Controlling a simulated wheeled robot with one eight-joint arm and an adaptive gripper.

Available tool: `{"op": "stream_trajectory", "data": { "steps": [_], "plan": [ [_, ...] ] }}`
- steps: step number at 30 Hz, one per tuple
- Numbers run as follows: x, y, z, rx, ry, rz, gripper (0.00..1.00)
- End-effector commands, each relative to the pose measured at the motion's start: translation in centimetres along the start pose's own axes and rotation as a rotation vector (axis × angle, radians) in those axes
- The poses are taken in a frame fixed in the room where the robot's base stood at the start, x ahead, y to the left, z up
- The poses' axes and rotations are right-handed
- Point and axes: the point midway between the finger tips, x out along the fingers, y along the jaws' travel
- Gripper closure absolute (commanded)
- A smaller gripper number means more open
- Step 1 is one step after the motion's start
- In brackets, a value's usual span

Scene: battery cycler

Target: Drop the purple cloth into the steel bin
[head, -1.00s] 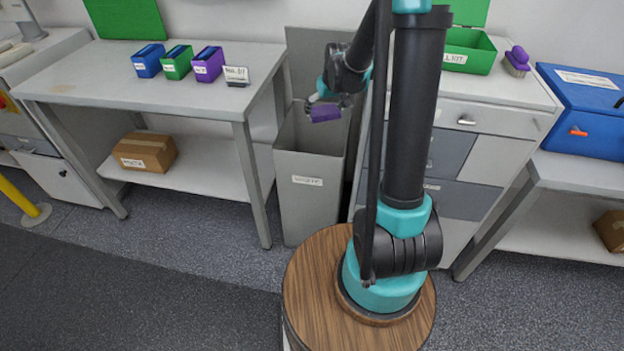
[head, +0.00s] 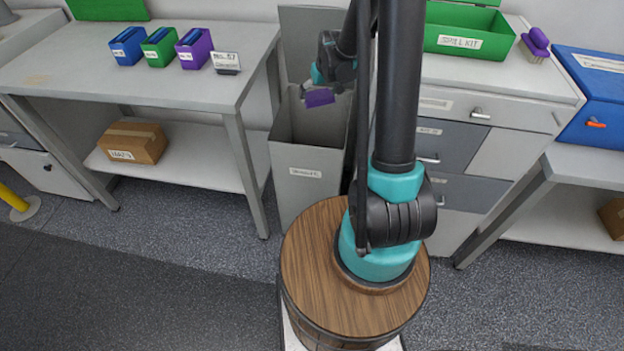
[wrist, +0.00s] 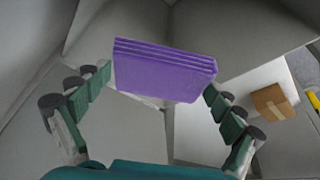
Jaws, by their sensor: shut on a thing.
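The purple cloth (head: 319,97) is a folded, flat stack with several layers. My gripper (head: 322,88) is shut on it and holds it over the open mouth of the steel bin (head: 298,190). The bin is tall and grey with a raised lid or back panel behind it and a label on its front. In the wrist view the cloth (wrist: 165,72) sits between both fingers of my gripper (wrist: 160,85), touching each side. Grey inner walls of the bin (wrist: 140,20) show around it. The bin's floor is not clearly visible.
A grey table (head: 60,95) at left holds blue, green and purple small bins (head: 193,48) and a sign (head: 226,62). A cardboard box (head: 132,142) lies on its shelf. A drawer cabinet (head: 500,105) with a green kit box (head: 468,32) and a purple brush (head: 535,43) stands right of the bin.

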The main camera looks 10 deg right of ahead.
Motion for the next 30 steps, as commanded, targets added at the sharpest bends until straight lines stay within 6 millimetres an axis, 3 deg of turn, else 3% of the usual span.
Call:
{"op": "stream_trajectory", "data": {
  "steps": [13,14,15,25,30],
  "plan": [
    [0.8,0.0,0.3,0.0,0.0,0.0,0.33],
    [0.8,0.0,0.3,0.0,0.0,0.0,0.03],
    [0.8,0.0,0.3,0.0,0.0,0.0,0.0],
    [0.7,0.0,0.3,0.0,0.0,0.0,0.0],
    [-0.3,0.0,0.3,0.0,0.0,0.0,0.0]
  ]
}}
